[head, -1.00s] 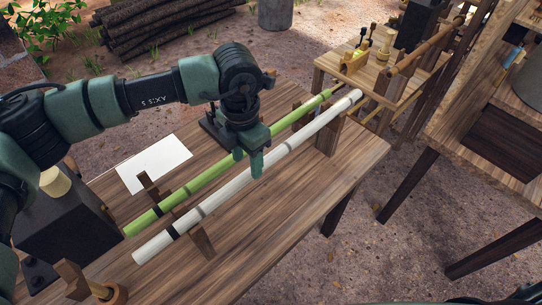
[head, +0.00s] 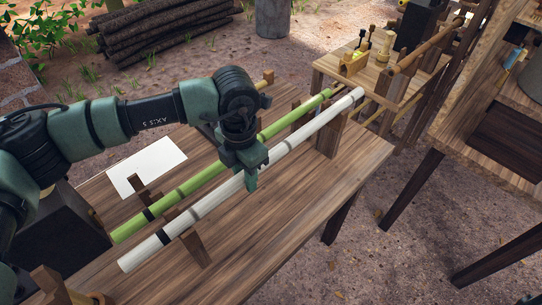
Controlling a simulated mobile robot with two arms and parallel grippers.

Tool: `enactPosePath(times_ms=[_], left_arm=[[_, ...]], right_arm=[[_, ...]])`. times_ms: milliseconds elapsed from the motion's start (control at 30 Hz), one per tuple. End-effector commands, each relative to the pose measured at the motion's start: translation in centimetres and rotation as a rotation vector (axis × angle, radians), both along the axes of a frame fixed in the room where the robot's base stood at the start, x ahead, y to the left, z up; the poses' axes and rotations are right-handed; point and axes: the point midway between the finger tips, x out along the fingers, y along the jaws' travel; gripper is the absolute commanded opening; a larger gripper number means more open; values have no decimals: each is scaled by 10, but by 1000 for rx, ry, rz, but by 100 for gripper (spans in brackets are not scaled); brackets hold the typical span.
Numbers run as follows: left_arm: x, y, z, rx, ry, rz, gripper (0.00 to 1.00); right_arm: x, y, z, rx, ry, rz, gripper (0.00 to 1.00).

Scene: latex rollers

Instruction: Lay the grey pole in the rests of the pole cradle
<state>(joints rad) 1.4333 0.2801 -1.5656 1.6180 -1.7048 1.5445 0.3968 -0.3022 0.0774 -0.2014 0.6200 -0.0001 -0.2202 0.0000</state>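The grey pole (head: 310,130), pale with dark bands, runs diagonally across the wooden table in the head view. It lies beside a parallel green pole (head: 185,188). Both cross a dark wooden support at the near left (head: 193,246) and another at the far right (head: 328,138). I cannot tell whether these supports are the pole cradle. My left gripper (head: 245,172) is down at the middle of the grey pole, with one finger in front of it. The other finger is mostly hidden, so its grip is unclear. My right gripper is not in view.
A white sheet (head: 146,173) lies on the table (head: 285,215) behind the poles. A small side table (head: 385,78) with tools and a brown pole (head: 428,48) stands beyond the far end. The table's front right is clear. Shelving (head: 490,125) stands at right.

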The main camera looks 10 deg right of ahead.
Motion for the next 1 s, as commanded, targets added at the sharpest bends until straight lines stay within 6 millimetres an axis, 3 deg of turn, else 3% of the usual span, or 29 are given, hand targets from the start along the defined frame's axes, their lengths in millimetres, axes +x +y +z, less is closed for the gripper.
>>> enactPosePath(times_ms=[333,1000], left_arm=[[0,0,6,-1,-2,0,0],[0,0,47,-2,-3,0,0]], right_arm=[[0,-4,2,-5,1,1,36],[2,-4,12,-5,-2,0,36]])
